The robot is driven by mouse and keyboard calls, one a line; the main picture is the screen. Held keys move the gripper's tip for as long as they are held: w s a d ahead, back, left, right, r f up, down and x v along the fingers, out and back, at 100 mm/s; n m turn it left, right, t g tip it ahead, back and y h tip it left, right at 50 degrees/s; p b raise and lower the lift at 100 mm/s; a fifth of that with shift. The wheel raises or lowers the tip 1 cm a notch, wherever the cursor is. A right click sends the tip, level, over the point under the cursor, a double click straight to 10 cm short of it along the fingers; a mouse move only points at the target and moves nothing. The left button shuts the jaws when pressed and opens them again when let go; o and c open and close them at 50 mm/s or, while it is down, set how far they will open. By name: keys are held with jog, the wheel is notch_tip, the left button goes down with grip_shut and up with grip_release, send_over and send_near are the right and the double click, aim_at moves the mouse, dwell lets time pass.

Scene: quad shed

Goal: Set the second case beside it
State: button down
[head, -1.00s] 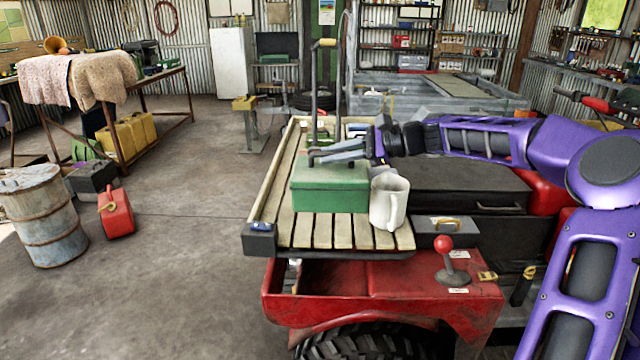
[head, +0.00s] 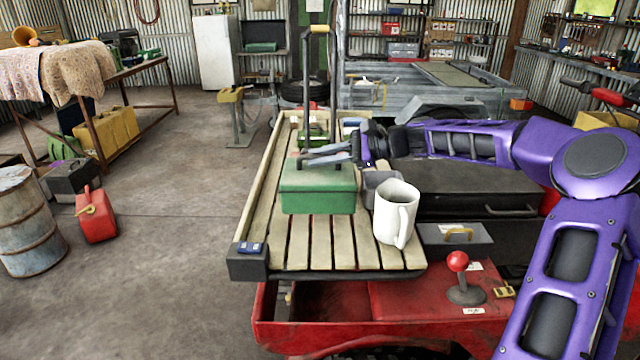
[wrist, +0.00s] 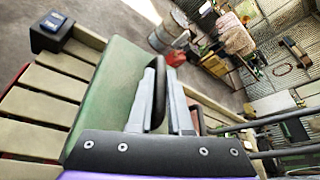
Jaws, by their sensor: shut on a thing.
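A green case (head: 318,195) with a dark handle is over the slatted wooden rack (head: 300,258) of the red vehicle. My gripper (head: 328,155) is shut on its handle; in the wrist view the fingers (wrist: 160,95) lie either side of the dark handle, above the green lid (wrist: 110,90). The case is level; I cannot tell whether it touches the slats. Another green object (head: 314,138), perhaps a case, shows behind it, largely hidden by my gripper and the first case.
A white mug (head: 396,212) stands right of the case, near the rack's front. A small blue item (head: 250,248) sits on the rack's front left corner. An upright metal bar with a wooden grip (head: 319,30) rises behind. The front slats are bare left of the mug.

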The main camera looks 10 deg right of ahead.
aim_at(349, 173)
notch_tip(349, 173, down, 5)
jog(key=shift+f+b, duration=0.2)
jog(key=shift+b, duration=0.15)
jog(key=c, duration=0.8)
grip_release()
jog(key=shift+c, duration=0.2)
jog(key=p+v, duration=0.1)
jog(key=v, duration=1.1)
jog(key=shift+f, duration=0.1)
